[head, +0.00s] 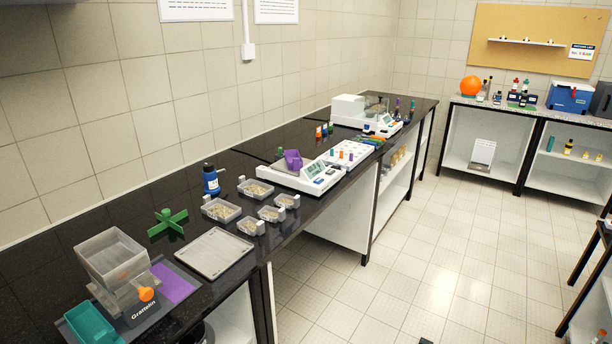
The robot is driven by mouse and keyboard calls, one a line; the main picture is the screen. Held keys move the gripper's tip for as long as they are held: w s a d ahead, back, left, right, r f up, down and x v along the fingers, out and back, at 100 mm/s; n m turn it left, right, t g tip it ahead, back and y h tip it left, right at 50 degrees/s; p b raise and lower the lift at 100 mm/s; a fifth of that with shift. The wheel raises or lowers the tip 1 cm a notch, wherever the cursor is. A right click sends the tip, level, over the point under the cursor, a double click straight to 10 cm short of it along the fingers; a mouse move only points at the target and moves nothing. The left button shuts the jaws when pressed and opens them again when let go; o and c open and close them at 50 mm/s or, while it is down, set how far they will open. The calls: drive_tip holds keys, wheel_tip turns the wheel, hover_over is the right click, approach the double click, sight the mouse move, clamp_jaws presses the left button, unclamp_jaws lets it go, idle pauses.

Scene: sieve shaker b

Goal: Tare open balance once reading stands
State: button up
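A white open balance (276,179) stands on the black bench at mid-length, with no draft shield around it. A purple scoop-like vessel (293,159) appears to rest on its pan. Its greenish display (315,168) faces the front right, but the reading is too small to make out. Blue and dark keys (325,177) sit beside the display. A second white balance (349,106) with a clear chamber stands farther back. My gripper is not in view.
Several clear trays of grains (221,209) and a blue bottle (211,179) stand nearer on the bench. A white rack (349,153) stands right of the open balance. A sieve device (117,270) and a grey tray (215,253) are at the near end. The floor (450,235) is largely clear.

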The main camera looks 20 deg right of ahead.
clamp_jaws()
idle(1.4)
